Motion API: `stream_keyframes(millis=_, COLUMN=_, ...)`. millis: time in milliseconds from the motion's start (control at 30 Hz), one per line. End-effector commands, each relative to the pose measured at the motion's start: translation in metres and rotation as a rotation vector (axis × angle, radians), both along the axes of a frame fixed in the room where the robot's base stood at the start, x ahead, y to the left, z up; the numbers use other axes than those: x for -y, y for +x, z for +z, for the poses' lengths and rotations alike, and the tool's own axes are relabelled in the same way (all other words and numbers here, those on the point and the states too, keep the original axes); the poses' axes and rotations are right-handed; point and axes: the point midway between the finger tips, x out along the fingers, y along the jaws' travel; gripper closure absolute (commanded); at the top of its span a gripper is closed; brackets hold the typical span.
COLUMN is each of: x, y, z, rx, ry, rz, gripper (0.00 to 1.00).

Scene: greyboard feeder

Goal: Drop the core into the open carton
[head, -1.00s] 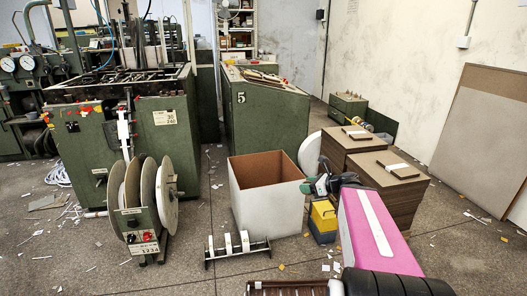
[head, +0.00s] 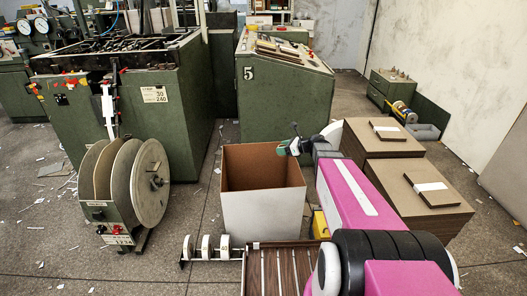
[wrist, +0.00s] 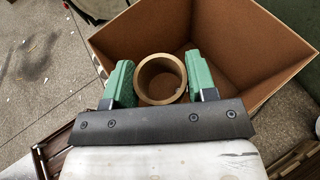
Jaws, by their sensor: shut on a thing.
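The core (wrist: 162,98) is a short brown ring in the wrist view. It sits between the two green fingers of my gripper (wrist: 160,66), which is shut on it. The open carton (head: 262,213) has white outside walls and a brown inside, and stands on the floor in the head view. In the wrist view the carton (wrist: 255,60) spreads out behind and below the core. In the head view my gripper (head: 293,145) is at the carton's back right rim; the core cannot be made out there.
Brown stacks (head: 385,138) with loose sheets on top stand right of my arm. A slatted rack (head: 280,270) and a small roll holder (head: 206,250) are in front of the carton. A disc reel stand (head: 125,190) is at left, and a green cabinet (head: 282,95) is behind.

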Motion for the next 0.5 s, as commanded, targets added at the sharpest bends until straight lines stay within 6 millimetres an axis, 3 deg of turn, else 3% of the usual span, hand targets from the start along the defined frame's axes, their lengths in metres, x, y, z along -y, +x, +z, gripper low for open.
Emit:
stream_keyframes(millis=33, x=-0.014, y=0.029, z=-0.018, rx=-0.001, ry=0.000, rz=0.022, gripper=0.70)
stream_keyframes(millis=200, x=-0.054, y=0.075, z=-0.057, rx=-0.001, ry=-0.001, rz=0.079, gripper=0.70)
stream_keyframes(millis=333, x=-0.077, y=0.095, z=-0.077, rx=0.000, ry=0.000, rz=0.107, gripper=0.70)
stream_keyframes(millis=500, x=-0.091, y=0.105, z=-0.089, rx=0.000, ry=0.000, rz=0.125, gripper=0.70)
